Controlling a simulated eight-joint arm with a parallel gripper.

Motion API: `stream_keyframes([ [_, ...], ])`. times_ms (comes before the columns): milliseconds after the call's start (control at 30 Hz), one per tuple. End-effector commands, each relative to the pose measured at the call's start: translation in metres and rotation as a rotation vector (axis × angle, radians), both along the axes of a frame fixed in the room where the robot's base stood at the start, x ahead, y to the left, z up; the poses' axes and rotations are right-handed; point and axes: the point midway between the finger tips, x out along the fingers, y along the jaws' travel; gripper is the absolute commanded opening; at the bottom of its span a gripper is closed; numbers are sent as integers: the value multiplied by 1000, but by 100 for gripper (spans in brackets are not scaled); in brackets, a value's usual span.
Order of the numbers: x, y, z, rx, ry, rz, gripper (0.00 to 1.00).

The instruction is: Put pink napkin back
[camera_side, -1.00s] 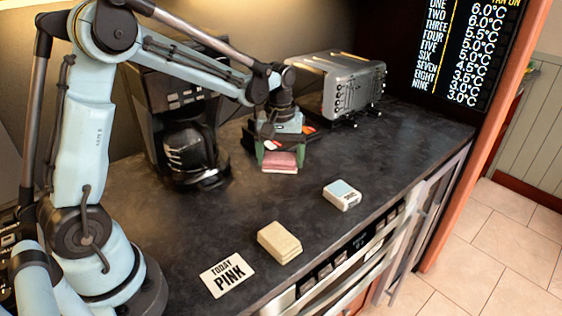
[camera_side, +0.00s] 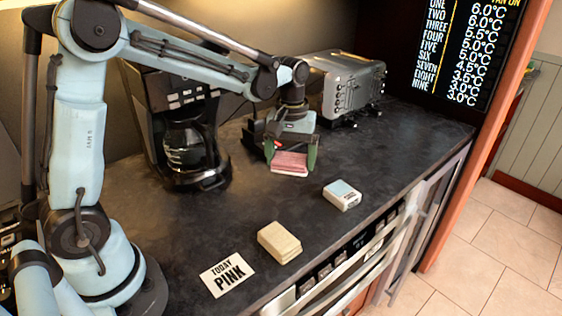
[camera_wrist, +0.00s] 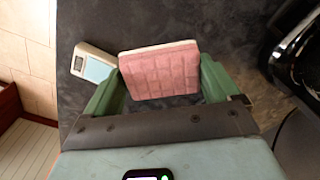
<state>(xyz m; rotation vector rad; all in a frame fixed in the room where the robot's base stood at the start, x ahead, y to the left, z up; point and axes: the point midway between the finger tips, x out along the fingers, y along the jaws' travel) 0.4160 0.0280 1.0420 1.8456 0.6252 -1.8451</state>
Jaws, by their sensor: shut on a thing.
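The pink napkin stack (camera_side: 290,162), a folded pink pad with a pale edge, is between the green fingers of my gripper (camera_side: 290,160) in the side view. In the wrist view the pink napkin (camera_wrist: 161,70) fills the space between the two fingers of my gripper (camera_wrist: 160,82), which touch its sides. It is held over the dark counter; the side view does not show clearly how high. A white card reading "TODAY PINK" (camera_side: 227,274) lies near the front left of the counter.
A beige block (camera_side: 279,243) and a white-and-blue box (camera_side: 342,195) sit on the counter (camera_side: 210,225). The box also shows in the wrist view (camera_wrist: 94,63). A coffee maker (camera_side: 187,135) stands left of my gripper, a silver toaster (camera_side: 350,85) behind. The front edge has a drawer handle (camera_side: 350,280).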

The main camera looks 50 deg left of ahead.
Motion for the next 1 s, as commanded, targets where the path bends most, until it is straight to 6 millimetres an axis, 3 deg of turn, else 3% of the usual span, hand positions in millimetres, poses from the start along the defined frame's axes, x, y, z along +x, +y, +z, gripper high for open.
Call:
stream_keyframes([
  [100, -12, -51, 8, 0, 0, -163, 40],
  [300, -42, -124, 19, 0, 0, -429, 40],
  [500, -69, -166, 25, 0, 0, -602, 40],
  [700, -72, -170, 21, 0, 0, -652, 40],
  [1000, -34, -123, -15, 0, 0, -648, 40],
])
